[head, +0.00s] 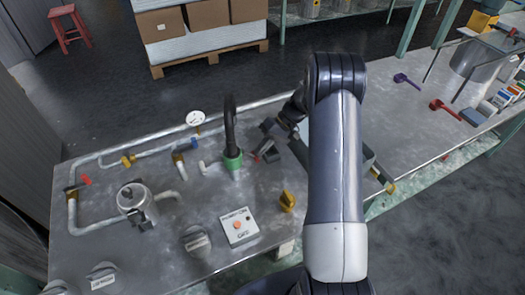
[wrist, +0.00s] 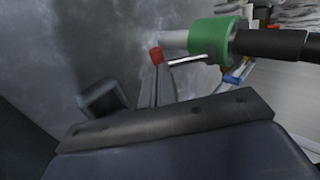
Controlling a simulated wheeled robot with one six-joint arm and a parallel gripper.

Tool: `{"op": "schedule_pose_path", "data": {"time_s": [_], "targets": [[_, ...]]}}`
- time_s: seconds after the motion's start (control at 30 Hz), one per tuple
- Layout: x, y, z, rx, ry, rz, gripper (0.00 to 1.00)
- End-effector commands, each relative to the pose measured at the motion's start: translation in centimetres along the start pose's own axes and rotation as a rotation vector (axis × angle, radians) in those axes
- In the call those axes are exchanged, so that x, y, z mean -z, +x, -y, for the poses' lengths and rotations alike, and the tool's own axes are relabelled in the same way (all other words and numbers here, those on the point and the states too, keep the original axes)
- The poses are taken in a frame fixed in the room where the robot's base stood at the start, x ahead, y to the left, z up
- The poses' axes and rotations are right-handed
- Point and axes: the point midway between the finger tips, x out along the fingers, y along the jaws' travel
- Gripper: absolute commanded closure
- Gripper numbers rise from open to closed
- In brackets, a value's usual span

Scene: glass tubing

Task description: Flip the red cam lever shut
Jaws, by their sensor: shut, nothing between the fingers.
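A green coupling (head: 232,159) sits on the bench with a thick black hose rising from it. In the wrist view the coupling (wrist: 212,40) carries a thin metal lever with a red tip (wrist: 156,55), sticking out sideways from its body. The red end of the lever (head: 257,158) shows small in the head view, just right of the coupling. My gripper (head: 270,154) is shut and empty, right beside the lever's red end. The wrist view shows the grey fingers (wrist: 130,96) below the red tip. I cannot tell whether they touch the lever.
A grey pipe loop with a gauge (head: 196,118) and a red-handled valve (head: 85,180) runs left of the coupling. Purple (head: 407,80) and red (head: 445,108) handled parts lie at right.

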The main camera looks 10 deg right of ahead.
Motion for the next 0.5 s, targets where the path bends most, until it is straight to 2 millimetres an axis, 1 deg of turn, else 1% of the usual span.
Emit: {"op": "schedule_pose_path", "data": {"time_s": [0.03,0.1,0.17,0.5], "targets": [[-0.02,0.65,-0.59,0.038,0.003,0.000,1.00],[0.00,0.90,-0.69,0.087,0.002,0.000,1.00],[0.02,0.46,-0.17,0.086,-0.001,0.000,1.00],[0.00,0.15,0.14,0.082,0.001,0.001,1.00]]}}
